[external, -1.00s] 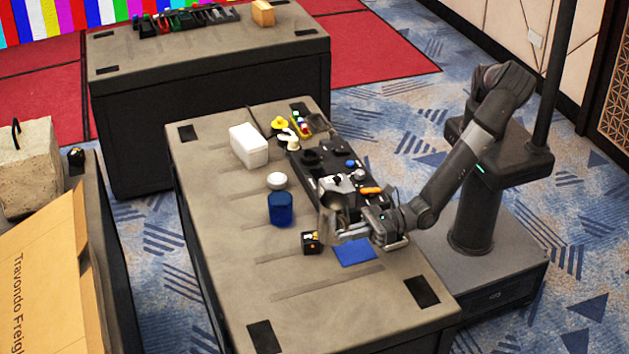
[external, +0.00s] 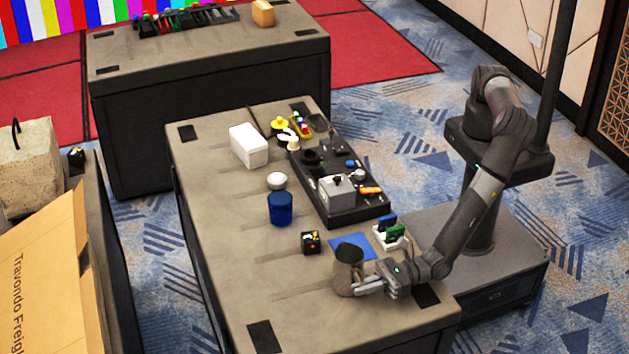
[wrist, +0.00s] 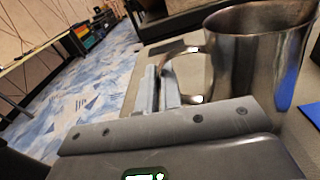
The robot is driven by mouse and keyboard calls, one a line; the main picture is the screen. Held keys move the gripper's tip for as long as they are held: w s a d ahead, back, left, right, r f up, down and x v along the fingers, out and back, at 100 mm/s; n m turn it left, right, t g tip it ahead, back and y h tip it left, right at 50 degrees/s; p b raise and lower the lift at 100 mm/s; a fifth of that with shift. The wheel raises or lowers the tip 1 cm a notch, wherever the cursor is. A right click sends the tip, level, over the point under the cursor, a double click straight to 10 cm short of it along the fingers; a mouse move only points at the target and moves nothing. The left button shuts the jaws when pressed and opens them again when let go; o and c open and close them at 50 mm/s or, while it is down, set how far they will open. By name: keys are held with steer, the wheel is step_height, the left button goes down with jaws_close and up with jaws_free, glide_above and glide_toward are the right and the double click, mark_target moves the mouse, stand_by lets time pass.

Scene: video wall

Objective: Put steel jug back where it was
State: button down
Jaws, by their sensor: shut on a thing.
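The steel jug (external: 347,270) is upright near the front right part of the grey table, at or just above its top; I cannot tell whether it touches. My gripper (external: 362,285) is shut on the jug's handle, coming from the right. In the wrist view the jug (wrist: 252,65) fills the upper right, its open rim up, with the handle between the fingers of my gripper (wrist: 163,85). A blue flat square (external: 352,246) lies on the table just behind the jug.
A small black box (external: 311,242) stands left of the blue square. A white holder (external: 386,240) with blue and green items is to the right. The front left of the table is clear.

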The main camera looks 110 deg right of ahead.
steer(key=c, duration=1.6)
jaws_free()
